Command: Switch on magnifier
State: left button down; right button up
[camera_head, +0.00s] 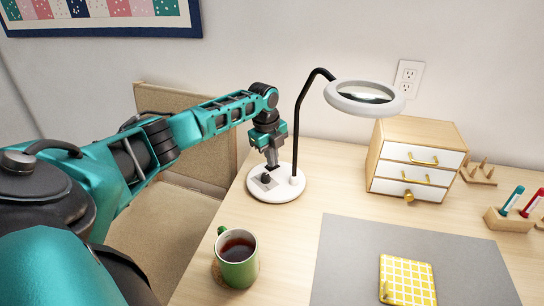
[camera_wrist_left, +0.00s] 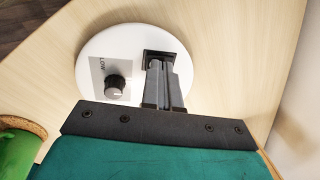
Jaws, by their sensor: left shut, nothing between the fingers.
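The magnifier lamp has a white round base (camera_head: 292,189), a black bent stem (camera_head: 300,110) and a white ring head (camera_head: 365,98) with a lens. A dark knob (camera_head: 265,179) stands on a small plate on the base. In the left wrist view the knob (camera_wrist_left: 115,85) shows beside the word "LOW". My left gripper (camera_head: 271,163) points down over the base and is shut and empty. In the wrist view its fingertips (camera_wrist_left: 159,60) are at a dark square on the base, right of the knob; whether they touch it I cannot tell. My right gripper is not in view.
A green mug (camera_head: 238,262) of dark drink stands in front of the base. A small drawer cabinet (camera_head: 415,158) is to the right. A grey mat (camera_head: 350,255) with a yellow checked item (camera_head: 407,280) lies at front right. A chair (camera_head: 190,240) is left of the table.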

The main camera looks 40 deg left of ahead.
aim_at(267, 170)
pick_arm(q)
jog(key=shift+r+p, duration=0.3)
jog(key=shift+r, duration=0.65)
notch_tip(267, 170, up, 11)
jog(key=s+p, duration=0.1)
jog(key=shift+s, duration=0.4)
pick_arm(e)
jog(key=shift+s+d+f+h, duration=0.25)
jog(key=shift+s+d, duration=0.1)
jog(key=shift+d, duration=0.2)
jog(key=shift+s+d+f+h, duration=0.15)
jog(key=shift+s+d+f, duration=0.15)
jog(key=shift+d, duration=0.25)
pick_arm(q)
jog(key=shift+a+f, duration=0.1)
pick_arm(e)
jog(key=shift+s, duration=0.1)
